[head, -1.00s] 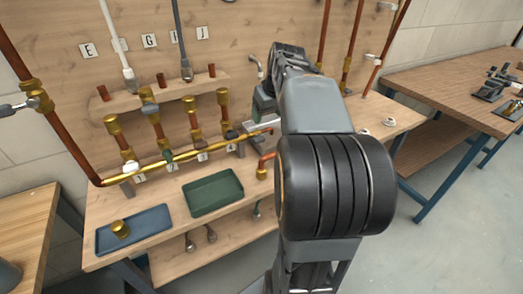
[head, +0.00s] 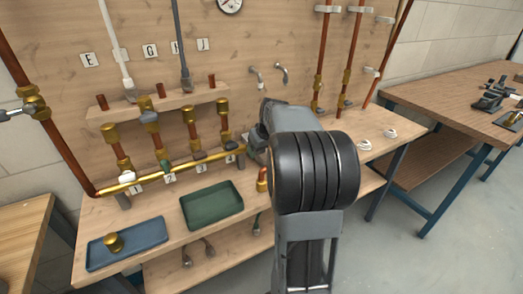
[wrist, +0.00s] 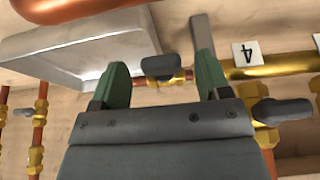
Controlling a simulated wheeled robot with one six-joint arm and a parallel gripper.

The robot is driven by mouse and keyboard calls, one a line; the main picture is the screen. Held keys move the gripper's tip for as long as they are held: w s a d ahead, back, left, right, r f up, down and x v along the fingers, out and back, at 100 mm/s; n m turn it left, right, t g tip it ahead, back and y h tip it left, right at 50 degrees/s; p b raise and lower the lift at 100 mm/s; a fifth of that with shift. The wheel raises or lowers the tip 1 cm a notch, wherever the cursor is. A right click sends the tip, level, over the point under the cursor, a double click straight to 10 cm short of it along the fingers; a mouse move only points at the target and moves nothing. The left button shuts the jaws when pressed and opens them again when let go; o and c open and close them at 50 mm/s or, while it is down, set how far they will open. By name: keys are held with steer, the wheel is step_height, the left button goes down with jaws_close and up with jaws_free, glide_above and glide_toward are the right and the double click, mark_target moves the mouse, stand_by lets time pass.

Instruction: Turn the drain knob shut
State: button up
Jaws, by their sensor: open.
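In the wrist view a dark grey knob (wrist: 161,67) sits on a thin brass and copper fitting past the end of the brass manifold, beyond label 4. It appears to be the drain knob. My gripper (wrist: 160,76) is open, with one green-padded finger on each side of the knob and visible gaps to both. Whether the fingertips reach its depth is hard to tell. In the head view my arm hides the knob and most of the gripper at the right end of the brass manifold (head: 130,185).
Another grey handle (wrist: 283,109) is close to the right finger in the wrist view, and a pale grey box-like part (wrist: 85,50) is close to the left. A green tray (head: 212,217) and a blue tray (head: 127,258) holding a brass piece (head: 113,242) are on the bench.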

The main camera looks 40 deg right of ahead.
steer(key=shift+w+f, duration=0.1)
steer(key=shift+f, duration=0.05)
steer(key=shift+c, duration=0.5)
steer(key=c, duration=0.8)
